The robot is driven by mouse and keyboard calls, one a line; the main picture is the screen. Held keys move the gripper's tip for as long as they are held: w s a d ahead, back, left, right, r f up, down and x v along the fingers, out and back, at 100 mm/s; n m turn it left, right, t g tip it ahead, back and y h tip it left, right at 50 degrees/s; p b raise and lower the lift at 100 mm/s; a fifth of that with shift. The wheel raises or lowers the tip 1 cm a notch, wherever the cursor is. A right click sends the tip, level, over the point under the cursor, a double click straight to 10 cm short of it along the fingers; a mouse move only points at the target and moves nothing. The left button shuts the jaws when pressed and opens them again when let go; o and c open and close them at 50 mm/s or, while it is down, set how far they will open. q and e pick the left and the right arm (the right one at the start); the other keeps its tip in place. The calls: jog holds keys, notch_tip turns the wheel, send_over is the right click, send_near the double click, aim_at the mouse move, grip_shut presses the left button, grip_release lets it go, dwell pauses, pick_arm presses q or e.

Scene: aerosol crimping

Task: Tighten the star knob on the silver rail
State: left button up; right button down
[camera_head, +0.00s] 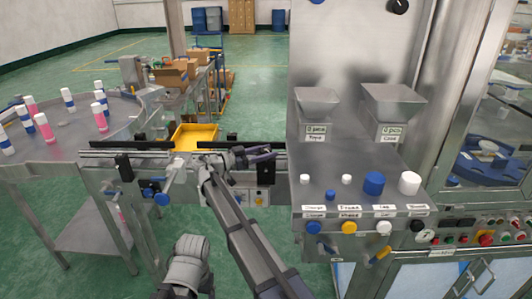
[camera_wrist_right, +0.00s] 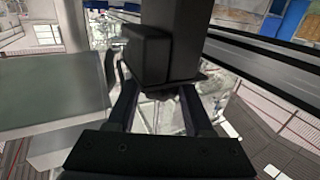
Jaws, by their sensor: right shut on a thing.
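The silver rail (camera_head: 110,154) runs across the middle of the head view, between the round table and the machine. My right gripper (camera_head: 262,153) is at the rail's right part, beside the machine; it also shows in the right wrist view (camera_wrist_right: 158,98). Its two dark fingers are on either side of something under a black block (camera_wrist_right: 146,55). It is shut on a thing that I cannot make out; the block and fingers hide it. Blue knobs (camera_head: 161,199) show below the rail's left part, clear of my right gripper.
A yellow tray (camera_head: 195,136) sits behind the rail. A round steel table (camera_head: 75,140) with several bottles stands at left. The machine panel (camera_head: 335,200) at right carries caps and buttons. In the right wrist view, dark rails (camera_wrist_right: 265,65) run close beside the fingers.

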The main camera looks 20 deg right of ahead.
dwell(0.4)
jog(key=shift+c, duration=1.4)
grip_release()
